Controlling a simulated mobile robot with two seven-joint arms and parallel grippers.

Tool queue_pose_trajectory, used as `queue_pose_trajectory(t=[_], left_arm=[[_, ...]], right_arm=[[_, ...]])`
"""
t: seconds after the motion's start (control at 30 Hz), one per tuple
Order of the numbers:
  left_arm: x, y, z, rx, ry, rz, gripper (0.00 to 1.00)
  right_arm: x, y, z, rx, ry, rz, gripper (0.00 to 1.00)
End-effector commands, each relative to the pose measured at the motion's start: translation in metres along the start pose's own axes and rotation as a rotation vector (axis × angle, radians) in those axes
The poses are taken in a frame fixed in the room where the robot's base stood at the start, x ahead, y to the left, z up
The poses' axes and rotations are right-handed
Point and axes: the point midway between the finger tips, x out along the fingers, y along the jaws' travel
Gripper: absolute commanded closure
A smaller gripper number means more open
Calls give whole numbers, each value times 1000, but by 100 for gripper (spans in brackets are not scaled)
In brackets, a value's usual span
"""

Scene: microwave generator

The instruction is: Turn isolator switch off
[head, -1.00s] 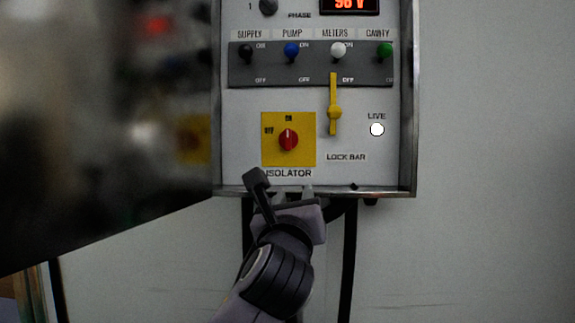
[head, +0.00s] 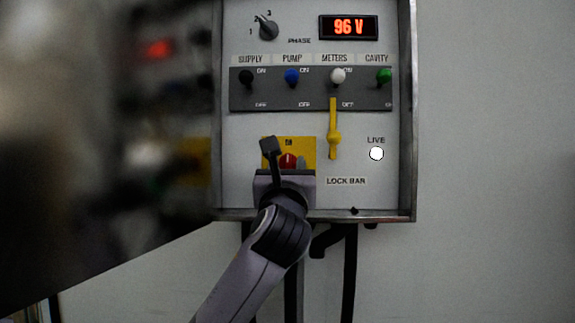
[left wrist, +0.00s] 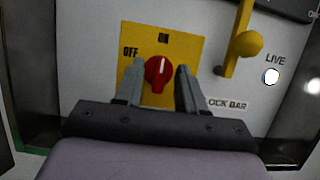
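The isolator switch is a red knob (left wrist: 158,73) on a yellow plate (left wrist: 189,45) marked OFF and ON. Its white line points up toward ON. In the head view the knob (head: 288,160) shows just above my left gripper (head: 284,165), which hides the lower part of the plate. In the left wrist view my left gripper (left wrist: 158,78) is open, with one finger on each side of the knob. Gaps show between the fingers and the knob. My right gripper is not in view.
The yellow lock bar (head: 334,139) hangs right of the isolator. Above are black, blue, white and green toggles on a grey strip (head: 311,104), and a display (head: 348,27) reading 96 V. A white LIVE lamp (head: 376,153) is at right. A blurred reflective door (head: 100,140) stands at left.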

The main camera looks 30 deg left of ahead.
Motion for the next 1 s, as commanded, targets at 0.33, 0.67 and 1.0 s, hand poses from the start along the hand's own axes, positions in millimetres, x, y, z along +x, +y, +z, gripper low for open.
queue_pose_trajectory(t=[0.33, 0.67, 1.0], left_arm=[[0, 0, 0, -1, 0, 0, 100], [0, 0, 0, -17, 1, 6, 100], [0, -2, 0, -181, 2, 73, 100]], right_arm=[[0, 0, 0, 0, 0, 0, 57], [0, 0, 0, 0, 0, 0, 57], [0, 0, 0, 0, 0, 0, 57]])
